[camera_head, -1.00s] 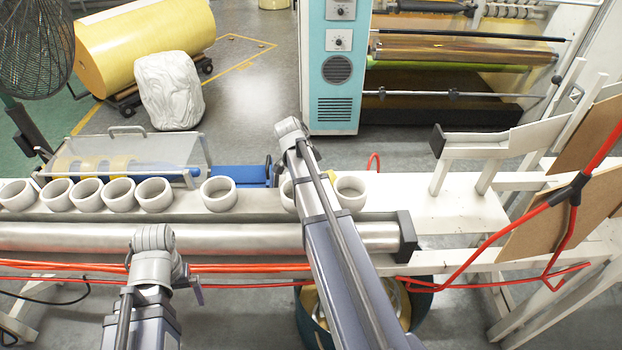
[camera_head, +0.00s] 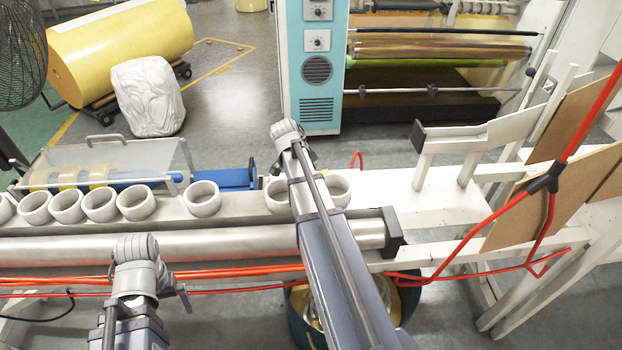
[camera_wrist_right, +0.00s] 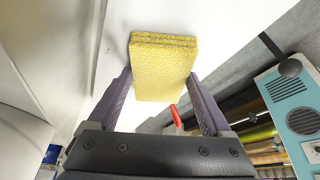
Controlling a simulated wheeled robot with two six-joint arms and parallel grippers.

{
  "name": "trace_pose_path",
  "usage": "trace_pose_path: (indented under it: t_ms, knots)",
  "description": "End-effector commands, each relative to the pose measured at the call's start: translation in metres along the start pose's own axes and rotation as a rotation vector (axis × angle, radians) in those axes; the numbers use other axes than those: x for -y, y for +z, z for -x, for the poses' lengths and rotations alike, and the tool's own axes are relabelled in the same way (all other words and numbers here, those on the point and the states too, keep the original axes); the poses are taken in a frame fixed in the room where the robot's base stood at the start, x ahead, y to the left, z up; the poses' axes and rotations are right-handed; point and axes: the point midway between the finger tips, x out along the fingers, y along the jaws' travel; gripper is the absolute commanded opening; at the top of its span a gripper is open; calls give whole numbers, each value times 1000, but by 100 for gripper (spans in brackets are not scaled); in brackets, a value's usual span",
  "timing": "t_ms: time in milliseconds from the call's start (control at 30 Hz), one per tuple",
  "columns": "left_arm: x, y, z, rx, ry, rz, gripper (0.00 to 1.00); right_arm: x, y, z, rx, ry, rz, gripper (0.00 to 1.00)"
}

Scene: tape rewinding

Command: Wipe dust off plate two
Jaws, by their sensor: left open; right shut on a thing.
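A yellow sponge (camera_wrist_right: 160,75) is held between the two fingers of my right gripper (camera_wrist_right: 158,82) in the right wrist view. That gripper is shut on it. A white surface (camera_wrist_right: 210,25) lies close beyond the sponge; I cannot tell whether they touch or whether this is plate two. In the head view my right arm reaches over the bench, and its gripper and the sponge are hidden. My left gripper (camera_head: 180,292) is at the lower left, in front of the steel roller, mostly hidden by its own arm. It is open and empty. No dust can be made out.
A white bench (camera_head: 420,190) carries a row of grey rings (camera_head: 135,203). A steel roller (camera_head: 220,243) runs along its front. Red tubing (camera_head: 545,190) and brown boards (camera_head: 535,205) stand at the right. A teal cabinet (camera_head: 314,100) is behind.

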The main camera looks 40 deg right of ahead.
Motion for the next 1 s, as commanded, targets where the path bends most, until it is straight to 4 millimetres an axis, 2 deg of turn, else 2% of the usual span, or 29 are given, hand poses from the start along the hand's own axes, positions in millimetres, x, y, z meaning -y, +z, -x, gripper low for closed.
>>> trace_pose_path:
  t_ms: [400, 767, 1000]
  knots:
    - [0, 0, 1, 0, 0, 0, 100, -13, -27, -10, 0, 4, -5, 21]
    - [0, 0, 1, 0, 0, 0, 100, -15, -33, -13, 0, 2, -3, 21]
    - [0, 0, 0, 0, 0, 0, 100, -23, -48, -20, 0, 3, -4, 21]
